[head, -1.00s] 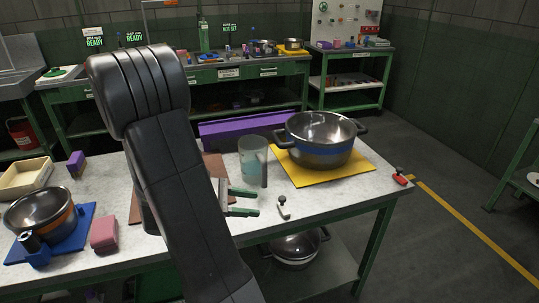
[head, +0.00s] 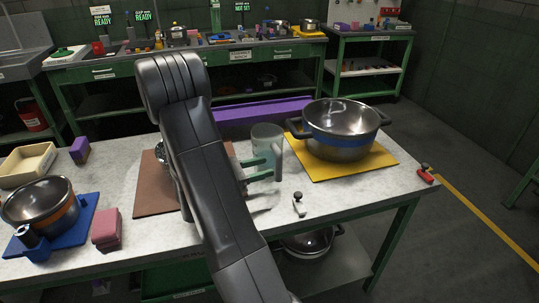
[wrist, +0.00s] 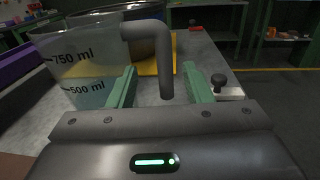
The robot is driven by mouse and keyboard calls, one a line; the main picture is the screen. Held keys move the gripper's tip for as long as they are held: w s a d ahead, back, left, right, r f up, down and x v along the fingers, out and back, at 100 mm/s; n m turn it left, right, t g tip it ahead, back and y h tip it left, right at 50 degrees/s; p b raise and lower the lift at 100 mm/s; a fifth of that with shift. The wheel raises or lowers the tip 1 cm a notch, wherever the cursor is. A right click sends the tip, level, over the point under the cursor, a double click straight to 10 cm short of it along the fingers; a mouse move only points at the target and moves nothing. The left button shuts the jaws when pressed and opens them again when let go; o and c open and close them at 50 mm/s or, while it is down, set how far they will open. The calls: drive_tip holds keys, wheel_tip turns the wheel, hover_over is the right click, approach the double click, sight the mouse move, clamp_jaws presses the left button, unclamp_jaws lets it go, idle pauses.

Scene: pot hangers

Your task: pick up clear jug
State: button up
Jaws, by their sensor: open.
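The clear jug (head: 267,140) stands upright on the table, left of the large pot. In the wrist view the jug (wrist: 85,75) shows 750 ml and 500 ml marks, and its grey handle (wrist: 150,45) hangs down on the right. My gripper (head: 273,168) is open at the jug, its green fingers pointing right in the head view. In the wrist view my gripper (wrist: 158,85) has one finger on each side of the handle's lower end. The jug's lower part is partly hidden by the fingers.
A large steel pot (head: 341,125) with a blue band stands on a yellow mat (head: 375,166). A smaller pot (head: 40,203) is at the left.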

sight(279, 166)
drive_tip(key=shift+s+f+x, duration=0.1)
drive_tip(key=shift+s+x, duration=0.05)
drive_tip(key=shift+x, duration=1.3)
drive_tip(key=shift+s+f+x, duration=0.1)
drive_tip(key=shift+x, duration=1.3)
drive_tip(key=shift+d, duration=0.1)
clamp_jaws()
